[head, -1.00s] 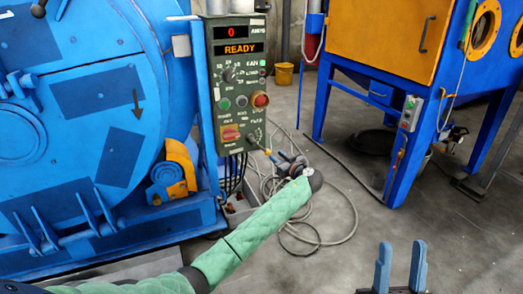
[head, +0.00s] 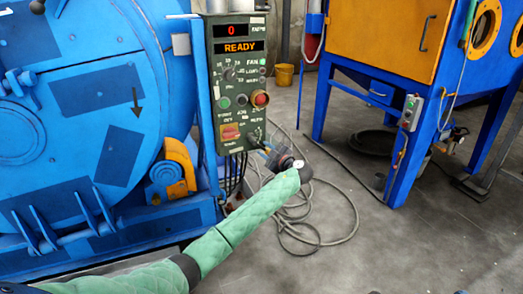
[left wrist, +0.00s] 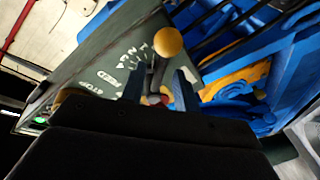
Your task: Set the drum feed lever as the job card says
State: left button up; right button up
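The green control panel (head: 237,85) stands on the front of the blue drum machine. The drum feed lever, with a round yellow-tan knob (left wrist: 168,42), shows in the left wrist view beside white markings that seem to include "FEED". My left gripper (left wrist: 159,82) has its two blue fingers apart, one each side of the lever's stem below the knob. I cannot tell whether they touch it. In the head view my left gripper (head: 266,148) is at the panel's lower right corner and the lever is hard to make out. My right gripper is out of view. No job card is readable.
The panel displays read 0 and READY. A red knob (head: 260,98) and a red-yellow switch (head: 230,131) sit near the lever. Cables (head: 325,236) lie on the floor below. A blue-orange cabinet (head: 400,50) stands at the right. The floor at front right is clear.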

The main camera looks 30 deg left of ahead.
pick_arm(q)
jog(key=shift+x, duration=1.35)
jog(key=shift+c, duration=0.2)
grip_shut()
jog(key=shift+f+b, duration=0.15)
jog(key=shift+b, duration=0.25)
